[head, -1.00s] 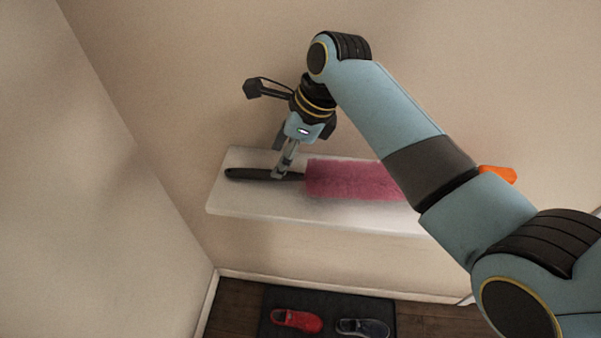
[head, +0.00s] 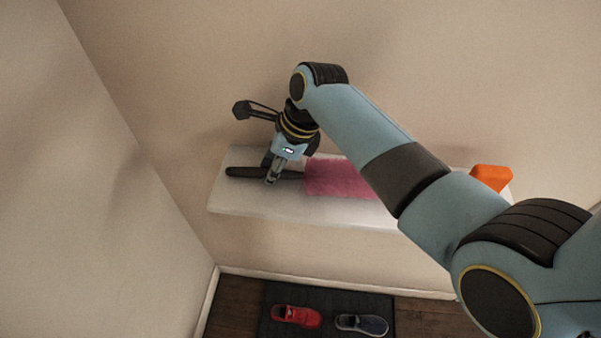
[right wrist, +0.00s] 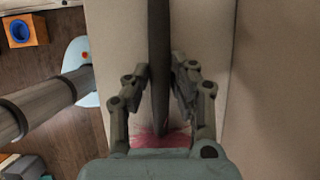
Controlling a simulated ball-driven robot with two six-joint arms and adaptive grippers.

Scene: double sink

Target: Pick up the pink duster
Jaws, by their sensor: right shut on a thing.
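The pink duster (head: 338,178) lies along the white wall shelf (head: 260,207), its black handle (head: 243,172) towards the left end. My right gripper (head: 271,182) is down at the handle, close to the pink head. In the right wrist view the dark handle (right wrist: 158,50) runs between the two fingers of my right gripper (right wrist: 160,75), with a bit of pink (right wrist: 160,138) near the palm. The gripper is shut on the handle. My right forearm hides the far right end of the pink head. My left gripper is not in view.
An orange object (head: 491,178) stands at the shelf's right end. A wall is behind the shelf and another on the left.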

